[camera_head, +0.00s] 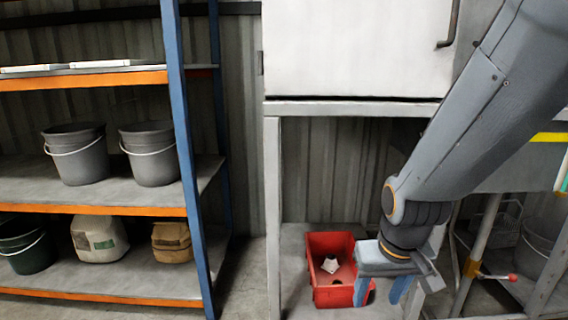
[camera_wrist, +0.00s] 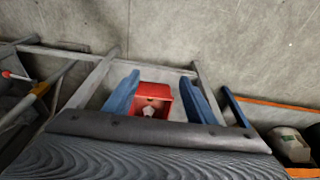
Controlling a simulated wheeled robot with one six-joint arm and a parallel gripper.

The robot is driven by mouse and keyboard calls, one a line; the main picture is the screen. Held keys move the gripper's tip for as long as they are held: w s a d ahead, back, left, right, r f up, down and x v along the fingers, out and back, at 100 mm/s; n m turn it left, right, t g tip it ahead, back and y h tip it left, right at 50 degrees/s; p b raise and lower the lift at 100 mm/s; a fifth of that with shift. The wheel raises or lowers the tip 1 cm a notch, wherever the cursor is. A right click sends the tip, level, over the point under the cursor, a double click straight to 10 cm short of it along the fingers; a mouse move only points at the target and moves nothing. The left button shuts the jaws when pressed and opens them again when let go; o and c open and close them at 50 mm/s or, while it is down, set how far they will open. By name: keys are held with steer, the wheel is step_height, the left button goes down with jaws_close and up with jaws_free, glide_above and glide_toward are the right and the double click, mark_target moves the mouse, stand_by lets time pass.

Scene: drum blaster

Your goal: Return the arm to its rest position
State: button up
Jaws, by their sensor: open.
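My gripper (camera_head: 383,289) hangs at the end of my arm on the right side of the head view, with its blue fingers pointing down. In the wrist view my gripper (camera_wrist: 161,97) has its two blue fingers spread apart with nothing held between them. A red bin (camera_head: 332,292) stands on the low shelf beneath the white cabinet, just left of my fingers in the head view. A small whitish piece (camera_head: 330,265) lies in the bin. The red bin also shows in the wrist view (camera_wrist: 152,90), beyond and between the fingers.
The white cabinet (camera_head: 357,50) stands on a grey frame (camera_head: 273,200) close to my arm. A blue and orange rack (camera_head: 190,170) on the left holds grey buckets (camera_head: 77,155) and sacks (camera_head: 99,238). A metal stand with a red-tipped lever (camera_head: 497,277) is at the right.

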steer(key=s+a+r+n+g+y, duration=0.1)
steer(key=s+a+r+n, duration=0.25)
steer(key=s+a, duration=0.55)
steer(key=s+a+r+n+g+y, duration=0.1)
steer(key=s+a+r+n+g, duration=0.15)
steer(key=s+a+r, duration=0.6)
steer(key=d+r+m+p, duration=0.2)
steer(key=d+r+p, duration=0.4)
steer(key=p, duration=0.6)
steer(key=w+d+r+m+h+p, duration=0.1)
steer(key=d+r+m+p, duration=0.1)
steer(key=d+r+p, duration=0.4)
steer(key=d+r+m+h+p, duration=0.1)
steer(key=d+r+p, duration=0.5)
steer(key=r+p, duration=0.7)
steer(key=shift+w+r+m+t+p, duration=0.25)
steer(key=shift+m+t+p, duration=0.35)
steer(key=shift+p, duration=3.05)
